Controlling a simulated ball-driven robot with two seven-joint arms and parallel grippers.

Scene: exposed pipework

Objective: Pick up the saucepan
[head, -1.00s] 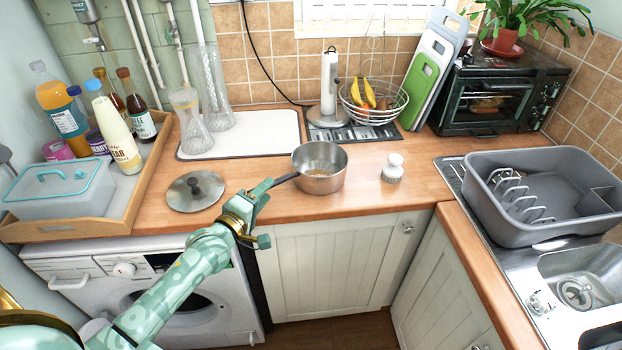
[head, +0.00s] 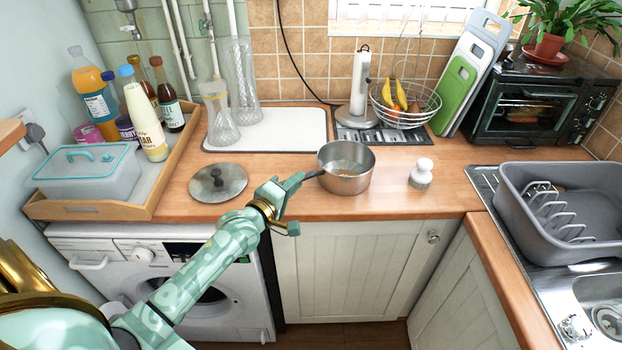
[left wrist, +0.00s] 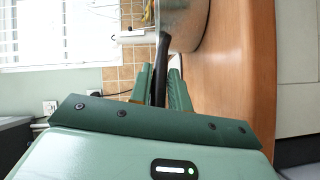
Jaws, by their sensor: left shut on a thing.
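The saucepan (head: 346,170) is a small steel pan with a dark handle, upright at the middle of the wooden worktop. It appears to rest on the surface; I cannot tell if there is a gap under it. My left gripper (head: 299,184) is shut on its handle, which points left. In the left wrist view, the dark handle (left wrist: 160,68) runs between the two green fingers of my left gripper (left wrist: 160,88), and part of the steel pan (left wrist: 179,22) shows beyond. My right gripper is not in view.
A white board (head: 285,131) and a wire fruit basket (head: 405,106) are behind. A wooden tray (head: 176,160) is left; a grey dish rack (head: 520,208) is right.

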